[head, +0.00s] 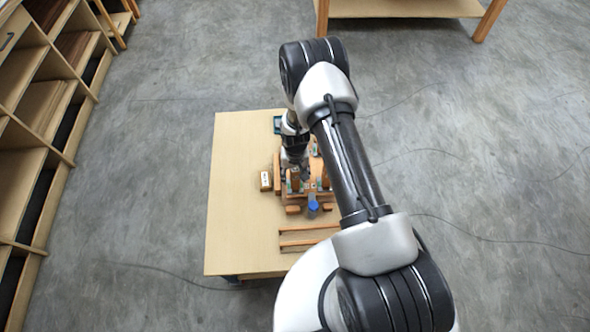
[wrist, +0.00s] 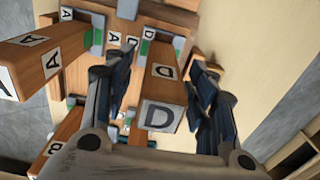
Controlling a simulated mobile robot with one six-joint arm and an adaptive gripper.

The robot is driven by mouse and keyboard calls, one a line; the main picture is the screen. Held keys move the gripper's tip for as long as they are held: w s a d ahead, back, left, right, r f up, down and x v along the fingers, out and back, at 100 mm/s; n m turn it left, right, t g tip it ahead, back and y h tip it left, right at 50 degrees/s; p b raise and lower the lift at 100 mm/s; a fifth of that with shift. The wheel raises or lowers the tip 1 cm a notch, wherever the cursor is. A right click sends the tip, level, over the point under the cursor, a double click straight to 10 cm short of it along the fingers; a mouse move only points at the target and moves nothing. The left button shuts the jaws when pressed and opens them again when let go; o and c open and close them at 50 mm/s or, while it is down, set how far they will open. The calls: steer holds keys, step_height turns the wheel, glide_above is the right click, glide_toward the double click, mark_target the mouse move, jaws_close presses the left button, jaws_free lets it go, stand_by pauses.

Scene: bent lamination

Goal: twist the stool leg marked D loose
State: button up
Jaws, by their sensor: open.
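The stool leg marked D (wrist: 163,88) is a square wooden post with a white D label on its end and another on its side. It stands up from the wooden stool frame in the wrist view, with a green patch near its base. My gripper (wrist: 165,100) is open, with one finger on each side of this leg. I cannot tell whether either finger touches it. In the head view my gripper (head: 295,168) is over the stool (head: 293,197), and the arm hides part of it. A leg marked A (wrist: 50,60) stands to the left in the wrist view.
A leg marked B (wrist: 58,145) is at the lower left of the wrist view. In the head view a small labelled block (head: 266,181) lies left of the stool, and a blue item (head: 313,207) is at its front. The table's left side (head: 235,190) is clear.

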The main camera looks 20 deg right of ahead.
steer(key=shift+f, duration=0.25)
steer(key=shift+c, duration=0.4)
steer(key=c, duration=1.1)
steer(key=n+b, duration=0.1)
steer(key=n, duration=0.2)
steer(key=shift+n, duration=0.3)
steer(key=shift+c, duration=0.2)
steer(key=shift+n+b, duration=0.3)
steer(key=shift+n, duration=1.5)
